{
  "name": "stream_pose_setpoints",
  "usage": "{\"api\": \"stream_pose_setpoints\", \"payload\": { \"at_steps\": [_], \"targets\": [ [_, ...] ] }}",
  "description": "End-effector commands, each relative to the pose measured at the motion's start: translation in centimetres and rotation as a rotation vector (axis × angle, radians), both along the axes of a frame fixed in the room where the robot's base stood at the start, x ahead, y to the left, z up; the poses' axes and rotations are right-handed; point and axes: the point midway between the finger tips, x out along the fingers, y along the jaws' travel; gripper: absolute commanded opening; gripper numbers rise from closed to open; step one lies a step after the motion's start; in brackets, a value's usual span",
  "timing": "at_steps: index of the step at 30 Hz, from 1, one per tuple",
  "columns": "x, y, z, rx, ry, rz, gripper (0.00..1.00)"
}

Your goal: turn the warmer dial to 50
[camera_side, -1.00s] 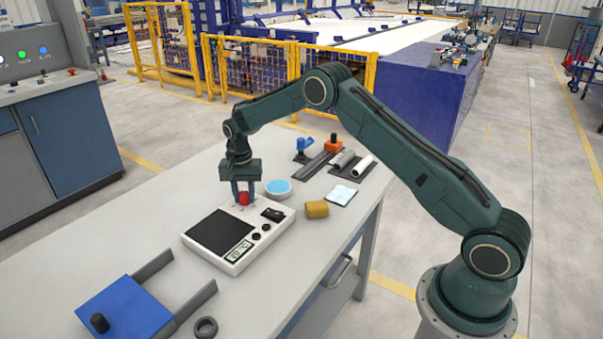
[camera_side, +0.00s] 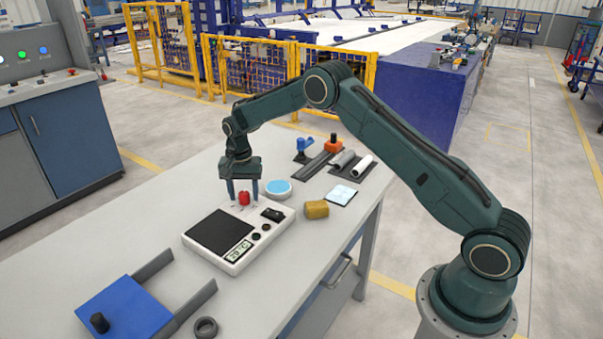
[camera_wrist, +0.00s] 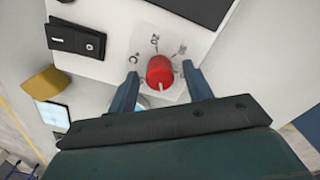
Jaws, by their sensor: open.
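The warmer (camera_side: 190,240) is a white box with a dark plate (camera_side: 219,231) on the table. Its red dial (camera_side: 243,198) is at the far end; in the wrist view the dial (camera_wrist: 160,72) has a white mark pointing toward the bottom of the picture. A "20" and a "°C" are printed by the dial; another number is partly hidden by a finger. The small display (camera_side: 238,251) seems to show 20 °C, but is hard to read. My gripper (camera_side: 243,196) is open, pointing down, its fingers on either side of the dial with gaps.
A black switch (camera_wrist: 76,40) sits on the warmer beside the dial. A blue-topped round dish (camera_side: 278,188), a yellow-brown block (camera_side: 317,209) and a pale pad (camera_side: 341,195) lie close by. A blue plate (camera_side: 125,310) and dark ring (camera_side: 206,327) lie at the front.

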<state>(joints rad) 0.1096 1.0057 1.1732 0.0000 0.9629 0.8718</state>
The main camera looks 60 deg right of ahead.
Motion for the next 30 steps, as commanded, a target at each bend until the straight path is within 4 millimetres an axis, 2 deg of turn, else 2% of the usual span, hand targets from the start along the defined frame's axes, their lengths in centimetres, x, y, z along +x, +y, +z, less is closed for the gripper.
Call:
{"api": "stream_pose_setpoints", "payload": {
  "at_steps": [8,21,30],
  "targets": [
    [0.1,0.0,3.2,0.0,-0.004,0.0,0.5],
    [0.1,0.0,10.5,-0.001,-0.004,0.0,0.5],
    [0.0,0.0,13.1,0.0,0.0,0.0,0.5]
  ]
}}
